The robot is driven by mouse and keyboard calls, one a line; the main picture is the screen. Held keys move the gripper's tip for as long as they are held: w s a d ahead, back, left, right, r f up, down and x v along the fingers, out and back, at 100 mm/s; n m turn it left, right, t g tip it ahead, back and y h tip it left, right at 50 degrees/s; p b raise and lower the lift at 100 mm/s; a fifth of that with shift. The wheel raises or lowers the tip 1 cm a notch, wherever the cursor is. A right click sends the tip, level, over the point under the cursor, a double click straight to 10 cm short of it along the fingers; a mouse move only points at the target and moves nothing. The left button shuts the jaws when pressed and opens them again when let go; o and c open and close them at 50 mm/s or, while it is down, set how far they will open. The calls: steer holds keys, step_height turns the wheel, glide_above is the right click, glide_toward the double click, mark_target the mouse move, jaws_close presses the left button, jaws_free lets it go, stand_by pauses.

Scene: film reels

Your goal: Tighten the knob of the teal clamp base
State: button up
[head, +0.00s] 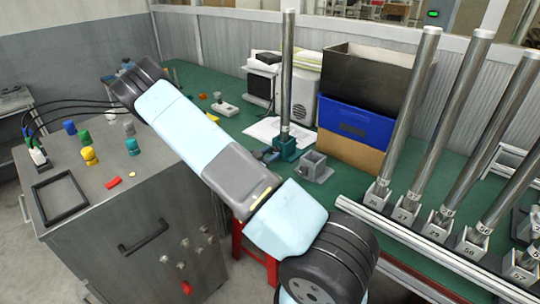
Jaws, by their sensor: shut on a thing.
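The teal clamp base (284,147) stands on the green bench in the head view, just beyond my arm. A tall grey metal rod (287,70) stands upright in it. A small dark and blue shape (269,155) is at the left side of the base; it is too small to tell whether this is the knob or part of my gripper. My arm crosses the middle of the view from lower right to upper left. I cannot make out my gripper or its fingertips; my arm link covers the area left of the base.
A grey clamp base (316,167) stands close right of the teal one. Several numbered rods lean at right behind a metal rail (425,247). Stacked crates (357,118) stand behind. A grey cabinet (125,215) with coloured knobs is at left. White paper (265,130) lies near the base.

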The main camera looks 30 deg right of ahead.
steer(key=o, duration=1.1)
steer(key=shift+c, duration=0.2)
steer(key=v, duration=1.3)
steer(key=shift+a, duration=0.3)
steer(key=shift+s, duration=0.1)
